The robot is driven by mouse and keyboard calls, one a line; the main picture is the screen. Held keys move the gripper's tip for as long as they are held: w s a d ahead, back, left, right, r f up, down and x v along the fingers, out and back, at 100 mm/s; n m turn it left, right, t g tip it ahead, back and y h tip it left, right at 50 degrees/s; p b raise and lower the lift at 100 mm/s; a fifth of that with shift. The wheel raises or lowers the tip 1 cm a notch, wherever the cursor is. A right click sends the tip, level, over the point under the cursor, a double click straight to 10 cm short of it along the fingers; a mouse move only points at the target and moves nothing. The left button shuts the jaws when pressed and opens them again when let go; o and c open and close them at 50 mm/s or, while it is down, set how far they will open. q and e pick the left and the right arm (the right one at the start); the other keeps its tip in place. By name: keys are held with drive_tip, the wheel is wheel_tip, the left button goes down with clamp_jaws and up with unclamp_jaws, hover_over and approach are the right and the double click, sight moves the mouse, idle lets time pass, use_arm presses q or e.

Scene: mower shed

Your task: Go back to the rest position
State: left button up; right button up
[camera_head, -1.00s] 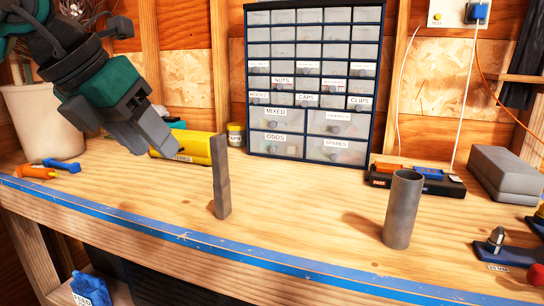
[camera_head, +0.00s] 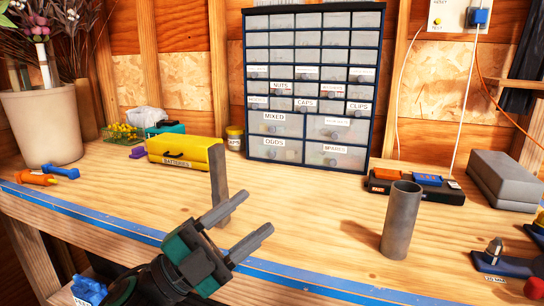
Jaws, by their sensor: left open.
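My left gripper (camera_head: 234,226) is at the lower middle of the head view, over the front edge of the bench. Its two grey fingers are apart, pointing up and to the right, with nothing between them. An upright flat grey bar (camera_head: 218,181) stands on the bench just behind it, and the upper finger overlaps its lower part in the picture. I cannot tell whether they touch. My right gripper is not in view.
A grey tube (camera_head: 401,221) stands upright at the right on the wooden bench (camera_head: 310,213). A yellow batteries case (camera_head: 183,153), a drawer cabinet (camera_head: 310,90) and a plant pot (camera_head: 35,127) stand behind. A grey block (camera_head: 503,178) lies at the right. The bench middle is clear.

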use_arm(q)
drive_tip(key=a+f+n+t+y, duration=0.4)
drive_tip(key=f+n+y, duration=0.3)
drive_tip(key=f+n, duration=0.2)
drive_tip(key=a+f+n+t+y, duration=0.4)
drive_tip(key=a+f+n+y, duration=0.1)
drive_tip(key=f+n+y, duration=0.4)
drive_tip(key=s+a+f+n+g+y, duration=0.2)
drive_tip(key=s+f+n+g, duration=0.1)
drive_tip(key=s+f, duration=0.4)
drive_tip(key=s+a+f+n+g+y+p, duration=0.1)
drive_tip(key=s+a+f+n+g, duration=0.1)
drive_tip(key=s+f+g, duration=0.2)
drive_tip(key=s+f, duration=0.3)
drive_tip(key=f, duration=0.5)
drive_tip(key=shift+a+n+y, duration=0.35)
drive_tip(key=shift+n+y, duration=0.05)
drive_tip(key=shift+p, duration=0.3)
